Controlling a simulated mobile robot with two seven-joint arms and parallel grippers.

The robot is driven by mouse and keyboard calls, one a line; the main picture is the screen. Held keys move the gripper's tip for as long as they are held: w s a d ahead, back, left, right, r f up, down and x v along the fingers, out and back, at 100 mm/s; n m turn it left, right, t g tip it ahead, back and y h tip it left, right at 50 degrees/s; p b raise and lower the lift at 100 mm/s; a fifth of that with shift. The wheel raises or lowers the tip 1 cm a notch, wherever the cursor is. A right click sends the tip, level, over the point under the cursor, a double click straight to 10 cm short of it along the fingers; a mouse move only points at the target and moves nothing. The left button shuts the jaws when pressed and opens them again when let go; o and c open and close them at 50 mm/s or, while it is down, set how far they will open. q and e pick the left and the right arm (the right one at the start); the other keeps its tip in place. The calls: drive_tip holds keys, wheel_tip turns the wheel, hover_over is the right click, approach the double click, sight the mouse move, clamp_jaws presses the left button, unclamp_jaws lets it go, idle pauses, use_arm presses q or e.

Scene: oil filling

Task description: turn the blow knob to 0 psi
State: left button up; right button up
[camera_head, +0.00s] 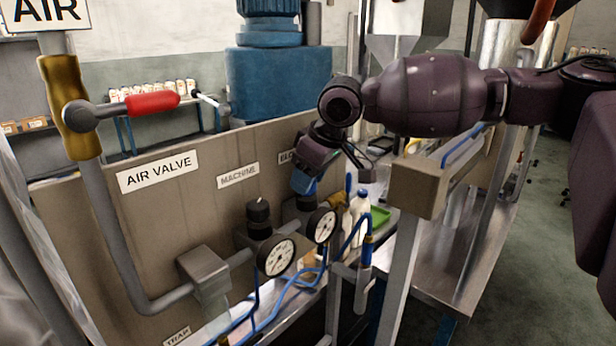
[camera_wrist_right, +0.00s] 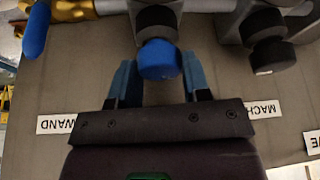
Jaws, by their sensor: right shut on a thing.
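The blow knob has a blue cap (camera_wrist_right: 158,60) on a black collar in the right wrist view, between the two blue fingers of my right gripper (camera_wrist_right: 160,80). My right gripper (camera_head: 304,184) comes down onto the blow regulator in the head view and is shut on its knob, which it mostly hides there. The blow gauge (camera_head: 322,226) faces front right below the gripper; its needle is too small to read. The BLOW label (camera_head: 287,157) is partly covered by the gripper. My left gripper is out of view.
The machine knob (camera_head: 259,210), black, stands left of the blow knob above its own gauge (camera_head: 276,257). Blue hoses (camera_head: 290,285) hang below. The red-handled air valve (camera_head: 150,102) is at the left. A white bottle (camera_head: 360,207) and grey post (camera_head: 400,270) stand to the right.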

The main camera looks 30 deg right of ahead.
drive_tip(key=n+g+y, duration=0.1)
drive_tip(key=n, duration=0.3)
drive_tip(key=shift+w+n, duration=0.1)
drive_tip(key=shift+n, duration=0.2)
drive_tip(key=shift+n+g+y, duration=0.5)
drive_tip(key=shift+n+g, duration=0.5)
drive_tip(key=shift+n, duration=1.3)
drive_tip(key=shift+d, duration=0.1)
drive_tip(key=o, duration=0.9)
